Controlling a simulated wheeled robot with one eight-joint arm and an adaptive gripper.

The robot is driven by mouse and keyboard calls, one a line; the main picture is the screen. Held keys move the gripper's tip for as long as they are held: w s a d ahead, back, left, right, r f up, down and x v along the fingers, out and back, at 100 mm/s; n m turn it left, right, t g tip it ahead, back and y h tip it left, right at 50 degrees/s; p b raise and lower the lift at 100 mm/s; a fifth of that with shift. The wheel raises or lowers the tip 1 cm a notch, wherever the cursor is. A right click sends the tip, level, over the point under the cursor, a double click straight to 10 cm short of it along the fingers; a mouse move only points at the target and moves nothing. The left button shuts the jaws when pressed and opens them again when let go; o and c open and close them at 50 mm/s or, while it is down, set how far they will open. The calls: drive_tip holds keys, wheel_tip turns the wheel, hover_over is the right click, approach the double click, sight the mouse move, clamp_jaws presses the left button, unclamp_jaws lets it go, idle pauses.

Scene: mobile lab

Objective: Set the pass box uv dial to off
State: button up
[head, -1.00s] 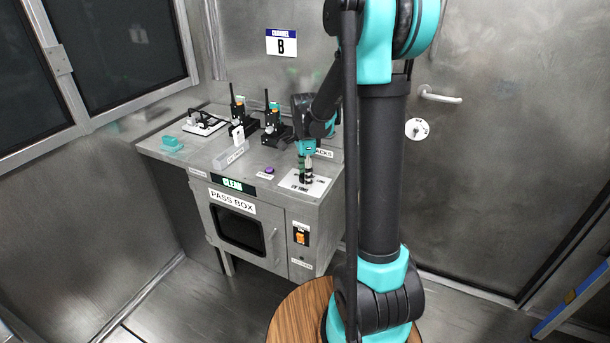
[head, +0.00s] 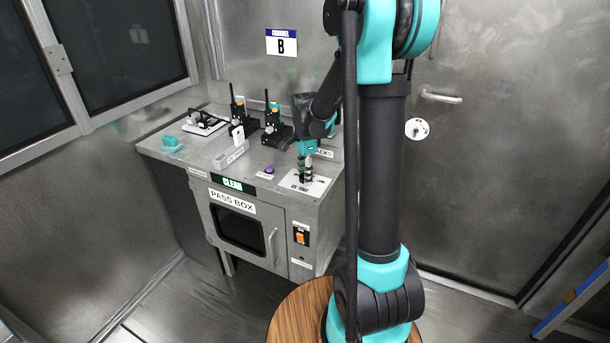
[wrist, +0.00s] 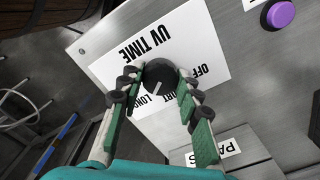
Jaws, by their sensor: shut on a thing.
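The UV dial (wrist: 159,74) is a round black knob with a white pointer line, on a white plate (wrist: 205,48) marked UV TIME. In the wrist view its pointer slants down and left, toward the partly covered SHORT and LONG labels and away from OFF. My gripper (wrist: 157,80) has its green, dark-padded fingers on both sides of the knob, shut on it. In the head view my gripper (head: 306,178) reaches down to the plate (head: 320,186) at the right end of the pass box (head: 205,200) top; the knob is mostly hidden there.
A purple button (head: 268,170) sits left of the plate; it also shows in the wrist view (wrist: 281,13). An orange switch (head: 300,237) is on the front panel.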

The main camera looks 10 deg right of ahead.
drive_tip(key=n, duration=1.1)
drive_tip(key=shift+n, duration=0.3)
drive_tip(key=n, duration=1.1)
idle(0.4)
drive_tip(key=o, duration=1.1)
drive_tip(key=shift+o, duration=0.2)
wheel_tip(320, 180, up, 12)
